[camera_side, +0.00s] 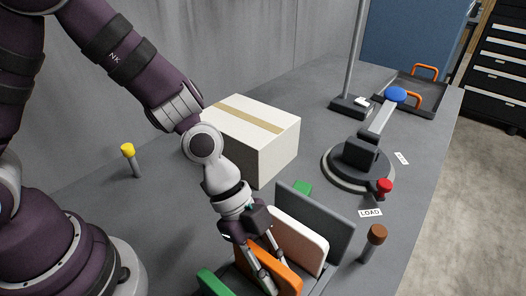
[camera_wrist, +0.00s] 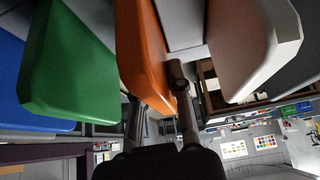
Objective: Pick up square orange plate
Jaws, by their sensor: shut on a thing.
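The square orange plate (camera_side: 273,268) stands on edge in a rack, between a green plate (camera_side: 213,284) and a white plate (camera_side: 298,240) in the side view. My gripper (camera_side: 260,278) points down with its fingers at the orange plate's upper part. In the wrist view the fingers (camera_wrist: 160,100) are on either side of the orange plate (camera_wrist: 142,45), shut on its edge. The green plate (camera_wrist: 65,60) and a blue plate (camera_wrist: 25,85) are left of it, and the white plate (camera_wrist: 245,45) is right. The orange plate's lower part is out of view.
A grey panel (camera_side: 318,222) stands behind the white plate. A white box (camera_side: 255,135) is just behind my gripper. A round dark fixture (camera_side: 358,160) with a blue knob, a brown-topped peg (camera_side: 374,242) and a yellow-topped peg (camera_side: 131,160) stand on the grey table.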

